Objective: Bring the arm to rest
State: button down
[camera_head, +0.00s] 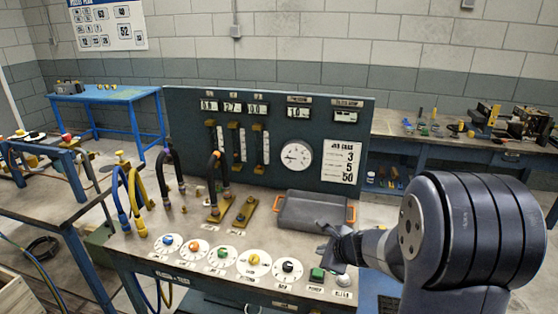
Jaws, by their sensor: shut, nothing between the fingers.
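My gripper (334,250) is over the front right of the workbench, at the end of my dark grey arm, which comes in from the right. Its small dark fingers are shut with nothing between them. They are just above and beside the green push button (317,273) and below the grey tray with orange handles (316,211). I cannot tell whether the fingers touch the bench. My arm hides the bench's right end.
The bench (200,215) carries several round dials, hoses (135,200) at left and a green back panel (270,125) with gauges. A blue table (105,95) stands behind left. A cluttered bench (400,125) runs along the back wall at right.

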aim_at(321, 274)
jog(key=shift+f+b, duration=2.8)
jog(key=shift+f, duration=0.75)
jog(key=shift+r, duration=0.15)
notch_tip(321, 274, up, 8)
jog(key=p, duration=0.7)
notch_tip(321, 274, down, 8)
jog(key=b, duration=0.7)
jog(key=shift+f, duration=0.2)
notch_tip(321, 274, up, 2)
jog(key=shift+p, duration=1.05)
notch_tip(321, 274, up, 9)
jog(key=p, duration=0.8)
jog(key=shift+f, duration=0.15)
